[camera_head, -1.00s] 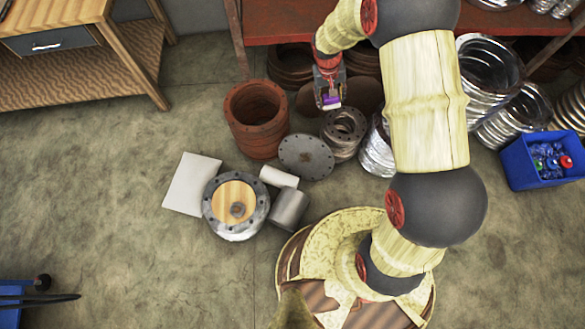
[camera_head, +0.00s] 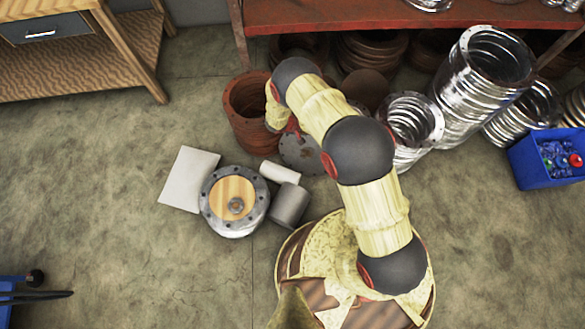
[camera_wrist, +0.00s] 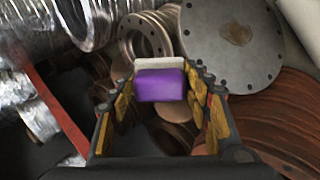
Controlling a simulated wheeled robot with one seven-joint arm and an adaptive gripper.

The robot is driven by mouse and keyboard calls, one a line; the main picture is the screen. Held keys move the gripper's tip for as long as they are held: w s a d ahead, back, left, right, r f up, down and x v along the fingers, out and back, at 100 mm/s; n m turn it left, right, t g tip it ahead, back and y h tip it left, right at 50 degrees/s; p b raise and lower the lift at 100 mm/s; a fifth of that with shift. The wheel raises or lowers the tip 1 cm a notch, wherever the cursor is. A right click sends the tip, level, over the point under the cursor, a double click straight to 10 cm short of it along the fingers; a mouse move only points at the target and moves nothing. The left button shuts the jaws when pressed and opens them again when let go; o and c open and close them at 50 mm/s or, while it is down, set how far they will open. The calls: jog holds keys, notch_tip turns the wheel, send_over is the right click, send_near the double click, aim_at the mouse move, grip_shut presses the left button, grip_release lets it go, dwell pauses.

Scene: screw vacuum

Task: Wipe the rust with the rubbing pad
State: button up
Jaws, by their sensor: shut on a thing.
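The rubbing pad (camera_wrist: 160,86), a purple block with a pale grey layer, is held between the fingers of my gripper (camera_wrist: 160,76) in the wrist view. The grey bolted disc (camera_wrist: 215,62) lies ahead, up and to the right of the pad. A brown rust patch (camera_wrist: 236,33) is near the middle of its face. The pad looks apart from the disc. In the head view the disc (camera_head: 300,155) shows beside my arm, which hides part of it. My gripper and the pad are mostly hidden there by my own arm.
A rusty round pipe (camera_head: 250,130) stands close to the disc. A flanged cylinder (camera_head: 233,208), a white cylinder (camera_head: 278,172) and a grey one (camera_head: 289,206) are nearby. Shiny metal pipes (camera_head: 410,125) stand on the right, before a red shelf (camera_head: 385,17).

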jog(key=s+a+f+n+t+b, duration=0.1)
jog(key=a+f+n+t, duration=0.15)
jog(key=f, duration=0.55)
jog(key=s+a+f+n+t+b, duration=0.1)
jog(key=a+f+b, duration=0.15)
jog(key=f, duration=0.45)
jog(key=n+t+y+b, duration=0.1)
jog(key=n+t, duration=0.2)
jog(key=t, duration=0.1)
send_near(300, 154)
jog(key=shift+b+x, duration=1.3)
jog(key=shift+x, duration=0.85)
jog(key=shift+x, duration=0.95)
jog(key=shift+d+r, duration=0.1)
jog(key=shift+r, duration=0.05)
